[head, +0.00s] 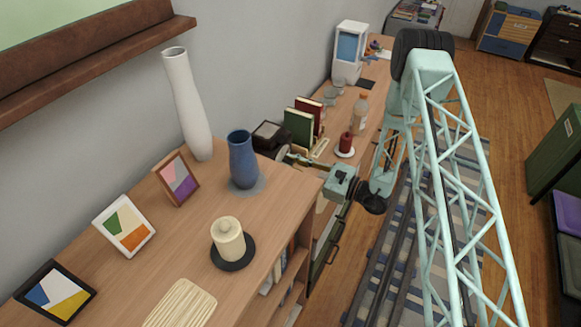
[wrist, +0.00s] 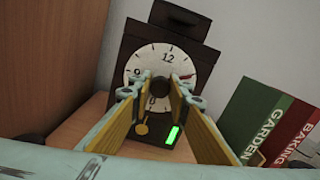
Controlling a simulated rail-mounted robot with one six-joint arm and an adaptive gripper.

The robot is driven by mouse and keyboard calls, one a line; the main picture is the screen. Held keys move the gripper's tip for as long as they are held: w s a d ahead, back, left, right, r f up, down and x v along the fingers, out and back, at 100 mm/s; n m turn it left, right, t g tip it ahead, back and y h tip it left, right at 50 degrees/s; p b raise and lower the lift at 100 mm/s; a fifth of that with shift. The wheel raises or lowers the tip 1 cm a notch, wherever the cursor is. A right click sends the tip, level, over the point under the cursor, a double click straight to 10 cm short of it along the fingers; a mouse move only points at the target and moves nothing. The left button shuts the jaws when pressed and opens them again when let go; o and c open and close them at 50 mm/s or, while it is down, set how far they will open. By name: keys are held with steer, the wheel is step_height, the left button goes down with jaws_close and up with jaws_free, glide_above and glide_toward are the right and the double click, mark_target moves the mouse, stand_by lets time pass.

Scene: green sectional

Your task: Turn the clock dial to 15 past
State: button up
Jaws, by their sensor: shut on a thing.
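The clock is a dark box (wrist: 193,46) with a round white dial (wrist: 150,62) in the wrist view. A 12 shows at the dial's top, and a small red pointer (wrist: 187,77) shows at its right, about where the 3 would be. In the head view the clock (head: 270,132) stands against the wall beyond the shelf. My gripper (wrist: 158,90) reaches the dial's front with a finger on each side of its middle. It is shut on the dial's central part, which the fingers partly hide. In the head view my gripper (head: 287,156) is at the clock's face.
Green (wrist: 255,112) and red (wrist: 293,128) books stand right of the clock. A wooden panel (wrist: 50,60) rises at its left. A green light (wrist: 173,135) glows below the dial. A blue vase (head: 243,160) stands on the nearer shelf, close to my wrist.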

steer(key=m+b, duration=0.2)
steer(key=m, duration=0.3)
steer(key=shift+m, duration=0.4)
stand_by(0.3)
steer(key=o, duration=0.8)
steer(key=shift+o, duration=0.2)
steer(key=shift+d, duration=0.1)
steer(key=v, duration=1.1)
steer(key=shift+s+d, duration=0.2)
steer(key=shift+d, duration=0.15)
